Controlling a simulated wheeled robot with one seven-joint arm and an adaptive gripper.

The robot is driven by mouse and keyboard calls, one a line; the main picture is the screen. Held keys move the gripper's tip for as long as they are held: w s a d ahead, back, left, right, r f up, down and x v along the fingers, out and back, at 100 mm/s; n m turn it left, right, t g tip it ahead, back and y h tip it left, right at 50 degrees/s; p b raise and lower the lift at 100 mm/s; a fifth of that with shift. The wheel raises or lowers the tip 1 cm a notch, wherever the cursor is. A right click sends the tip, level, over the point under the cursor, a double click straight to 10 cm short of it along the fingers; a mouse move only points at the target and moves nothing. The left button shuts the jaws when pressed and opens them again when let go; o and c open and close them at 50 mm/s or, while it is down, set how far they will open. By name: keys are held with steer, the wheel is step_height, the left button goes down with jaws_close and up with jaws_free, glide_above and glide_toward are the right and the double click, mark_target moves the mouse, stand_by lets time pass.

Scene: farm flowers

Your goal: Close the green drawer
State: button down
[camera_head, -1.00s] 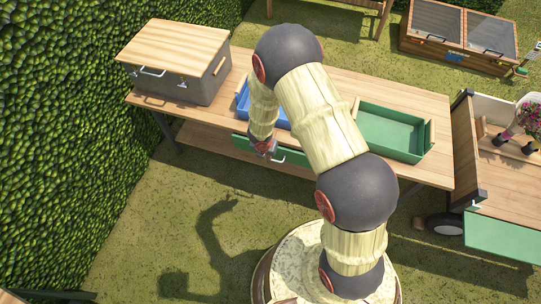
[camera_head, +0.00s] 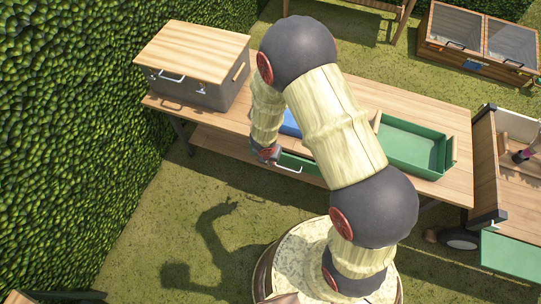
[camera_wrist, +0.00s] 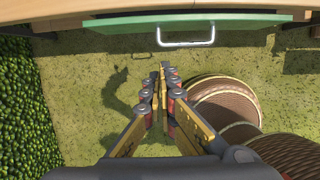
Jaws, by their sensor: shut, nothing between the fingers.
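The green drawer (camera_head: 306,167) sits under the front edge of the wooden table, partly hidden by my arm in the head view. Its front (camera_wrist: 235,20) spans the top of the wrist view, with a pale bar handle (camera_wrist: 186,43) on it. The front looks close to the table edge; I cannot tell how far out it stands. My gripper (camera_wrist: 163,74) is shut and empty, its fingertips together below and a little left of the handle in the wrist view. In the head view my gripper (camera_head: 268,157) is just left of the handle.
A grey box with a wooden lid (camera_head: 195,60) stands on the table's left end. A blue tray (camera_head: 290,124) and a green tray (camera_head: 412,146) are on the tabletop. A wooden cart (camera_head: 515,170) is at the right, a hedge (camera_head: 80,130) at the left. Grass in front is open.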

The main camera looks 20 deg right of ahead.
steer(key=shift+w+d+f+b, duration=0.65)
steer(key=shift+w+f, duration=0.15)
steer(key=shift+f, duration=0.6)
steer(key=shift+w+d+f+b, duration=0.55)
steer(key=shift+w+f, duration=0.3)
steer(key=shift+f, duration=0.55)
steer(key=shift+w+d+f+b, duration=0.55)
steer(key=shift+w+f+b, duration=0.2)
steer(key=shift+f, duration=0.65)
steer(key=shift+w+d, duration=0.1)
steer(key=shift+w, duration=0.05)
steer(key=shift+w+d+r+p, duration=0.15)
steer(key=shift+w+d+p, duration=0.4)
steer(key=shift+p, duration=0.3)
steer(key=shift+w+d, duration=0.1)
steer(key=shift+w, duration=0.35)
